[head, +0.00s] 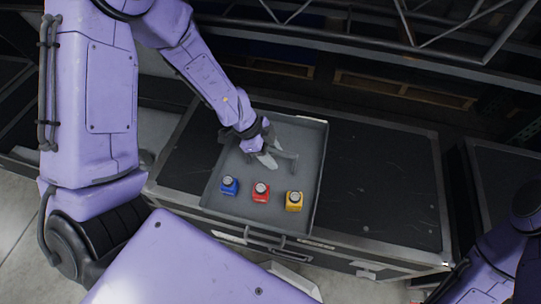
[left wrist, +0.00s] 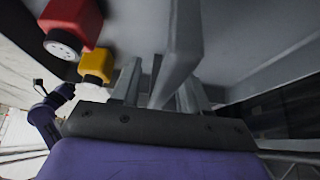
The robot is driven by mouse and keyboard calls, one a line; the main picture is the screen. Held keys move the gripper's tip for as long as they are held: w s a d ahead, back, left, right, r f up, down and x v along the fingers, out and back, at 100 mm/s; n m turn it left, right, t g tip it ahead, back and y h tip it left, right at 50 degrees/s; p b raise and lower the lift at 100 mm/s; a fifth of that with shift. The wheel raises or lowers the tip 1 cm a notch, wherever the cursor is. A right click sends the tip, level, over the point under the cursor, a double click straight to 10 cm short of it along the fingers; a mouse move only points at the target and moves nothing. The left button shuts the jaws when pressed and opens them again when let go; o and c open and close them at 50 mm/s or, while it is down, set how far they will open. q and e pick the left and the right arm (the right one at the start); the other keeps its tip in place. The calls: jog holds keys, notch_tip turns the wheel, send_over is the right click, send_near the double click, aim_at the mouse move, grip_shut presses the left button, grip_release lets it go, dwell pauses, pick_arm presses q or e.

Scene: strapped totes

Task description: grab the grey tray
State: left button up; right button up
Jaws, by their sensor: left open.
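The grey tray (head: 308,165) lies on a black case in the head view, slightly turned, with a raised grey handle (head: 285,155) inside it. A blue block (head: 229,186), a red block (head: 261,192) and a yellow block (head: 294,201) with round light tops stand in its near part. My left gripper (head: 268,158) is open, low over the tray beside the handle. In the left wrist view, the handle bar (left wrist: 183,45) runs close to the open fingers (left wrist: 160,88); I cannot tell whether they touch it. My right arm shows at the lower right, without a clear gripper.
The black case (head: 375,185) has metal edges and a bare top right of the tray. Another dark case (head: 505,180) stands at the right. Metal trusses (head: 400,60) and wooden pallets (head: 400,88) lie behind. The red (left wrist: 72,22) and yellow (left wrist: 96,64) blocks also show in the left wrist view.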

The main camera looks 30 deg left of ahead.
pick_arm(q)
jog(key=shift+w+d+f, duration=0.1)
jog(key=shift+d+f, duration=0.1)
jog(key=shift+f, duration=0.15)
jog(key=shift+d+r, duration=0.1)
jog(key=shift+f, duration=0.3)
jog(key=shift+c, duration=0.3)
grip_shut()
dwell(1.2)
